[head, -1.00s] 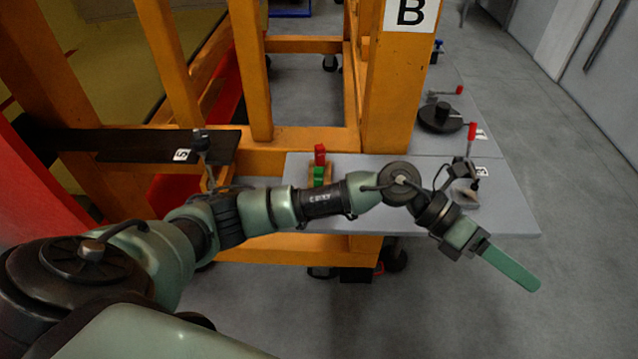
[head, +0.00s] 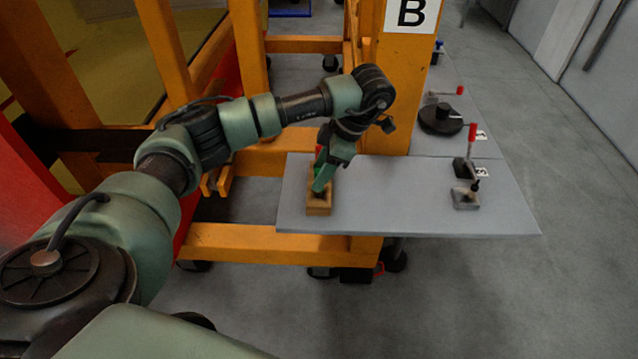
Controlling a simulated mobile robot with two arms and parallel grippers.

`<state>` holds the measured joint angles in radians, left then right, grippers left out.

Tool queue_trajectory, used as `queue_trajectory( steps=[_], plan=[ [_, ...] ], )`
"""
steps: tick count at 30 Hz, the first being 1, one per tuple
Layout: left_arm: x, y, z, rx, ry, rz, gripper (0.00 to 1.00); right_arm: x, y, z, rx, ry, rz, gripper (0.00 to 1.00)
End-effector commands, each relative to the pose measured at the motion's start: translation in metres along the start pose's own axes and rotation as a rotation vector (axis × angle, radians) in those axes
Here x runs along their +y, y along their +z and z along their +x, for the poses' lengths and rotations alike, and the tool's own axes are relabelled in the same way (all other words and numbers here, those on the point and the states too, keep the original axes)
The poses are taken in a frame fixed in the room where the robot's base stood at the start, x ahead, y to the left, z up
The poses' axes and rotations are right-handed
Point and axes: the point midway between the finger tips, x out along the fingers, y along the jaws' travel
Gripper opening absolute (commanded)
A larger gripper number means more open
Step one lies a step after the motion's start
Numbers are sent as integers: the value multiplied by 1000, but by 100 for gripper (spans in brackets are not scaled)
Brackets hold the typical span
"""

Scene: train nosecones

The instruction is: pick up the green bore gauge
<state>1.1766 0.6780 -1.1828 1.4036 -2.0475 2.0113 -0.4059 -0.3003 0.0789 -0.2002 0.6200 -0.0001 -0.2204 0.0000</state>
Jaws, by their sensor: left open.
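My left gripper (head: 321,187) points down at the wooden block (head: 318,209) on the grey table, its fingertips at the block's top. It is open. The green bore gauge (head: 317,170) stands at the block and is mostly hidden behind my gripper; only a little bright green shows. A bit of a red thing (head: 318,151) shows just behind it. I cannot tell whether the fingers touch the gauge. My right gripper is not in view.
The grey table (head: 410,200) is clear between the block and a small grey fixture (head: 466,198) on the right. A red-handled clamp (head: 471,145) and a black round fixture (head: 440,118) stand farther back. An orange post (head: 398,90) rises behind the table.

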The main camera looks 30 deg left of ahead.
Motion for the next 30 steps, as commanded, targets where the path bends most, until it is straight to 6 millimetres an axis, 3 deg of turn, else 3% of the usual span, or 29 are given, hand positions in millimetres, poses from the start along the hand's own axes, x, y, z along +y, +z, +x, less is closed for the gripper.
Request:
queue_trajectory(
  steps=[7,15,16,21,30],
  plan=[
    [-1,-4,31,1,-2,1,45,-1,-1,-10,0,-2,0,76],
    [-1,-3,36,-1,-1,1,45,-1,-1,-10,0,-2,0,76],
    [-1,-3,36,-1,-1,1,43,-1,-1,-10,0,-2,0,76],
    [-1,-2,36,-1,-1,1,0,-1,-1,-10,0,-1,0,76],
    [-1,-2,35,-2,0,1,0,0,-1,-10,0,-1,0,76]
  ],
)
